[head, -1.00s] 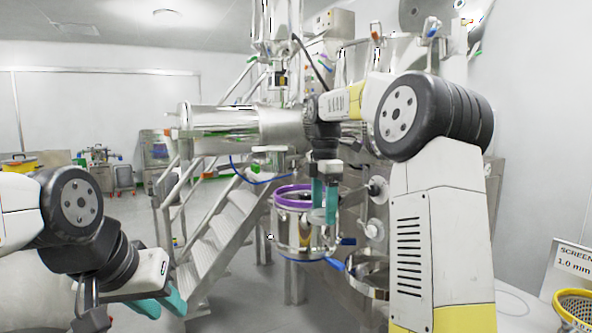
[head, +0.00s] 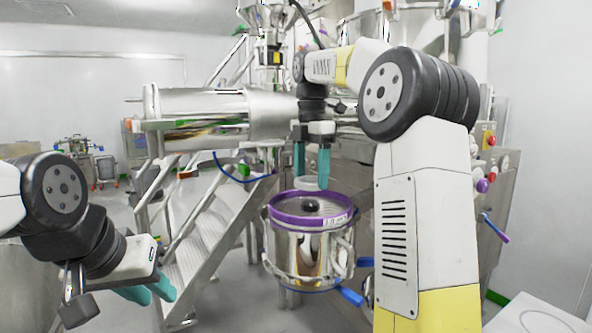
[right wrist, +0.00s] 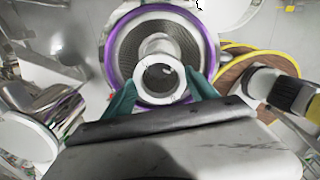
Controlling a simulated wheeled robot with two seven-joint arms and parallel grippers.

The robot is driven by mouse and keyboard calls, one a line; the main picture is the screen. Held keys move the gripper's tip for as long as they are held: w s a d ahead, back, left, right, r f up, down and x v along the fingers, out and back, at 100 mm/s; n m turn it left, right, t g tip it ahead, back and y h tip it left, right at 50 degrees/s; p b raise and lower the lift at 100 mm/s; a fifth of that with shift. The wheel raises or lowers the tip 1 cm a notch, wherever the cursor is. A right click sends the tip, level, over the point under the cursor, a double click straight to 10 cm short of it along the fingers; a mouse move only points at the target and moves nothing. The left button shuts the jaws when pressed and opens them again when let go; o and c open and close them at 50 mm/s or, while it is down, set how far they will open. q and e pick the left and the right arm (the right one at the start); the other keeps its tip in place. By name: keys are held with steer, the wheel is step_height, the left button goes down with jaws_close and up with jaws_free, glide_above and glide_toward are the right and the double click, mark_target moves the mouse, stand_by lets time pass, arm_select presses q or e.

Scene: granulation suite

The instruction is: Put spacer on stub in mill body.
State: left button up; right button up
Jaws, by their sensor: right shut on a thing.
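The mill body (head: 305,262) is a shiny steel vessel with a purple rim, right of centre in the head view. A dark-topped stub (head: 310,205) shows inside its mouth. My right gripper (head: 312,180) points down over the mouth, shut on a pale ring-shaped spacer (head: 306,183). The spacer appears above the stub, apart from it. In the right wrist view, the spacer (right wrist: 160,98) sits between the teal fingers, with something dark showing through its hole. Mesh and the purple rim (right wrist: 112,50) surround it. My left gripper (head: 150,292) is empty, fingers apart, at lower left.
Metal stairs (head: 205,235) stand left of the mill body. A large steel cylinder (head: 215,118) lies behind. A blue-handled clamp (head: 350,296) juts from the vessel's lower right. Yellow-rimmed round items (right wrist: 258,62) lie to the right in the right wrist view.

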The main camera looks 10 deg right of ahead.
mark_target(311, 214)
steer(key=shift+f, duration=5.65)
steer(key=o, duration=1.5)
steer(key=shift+o, duration=0.2)
step_height(311, 214, up, 8)
steer(key=shift+w+f, duration=0.1)
steer(key=shift+f, duration=0.05)
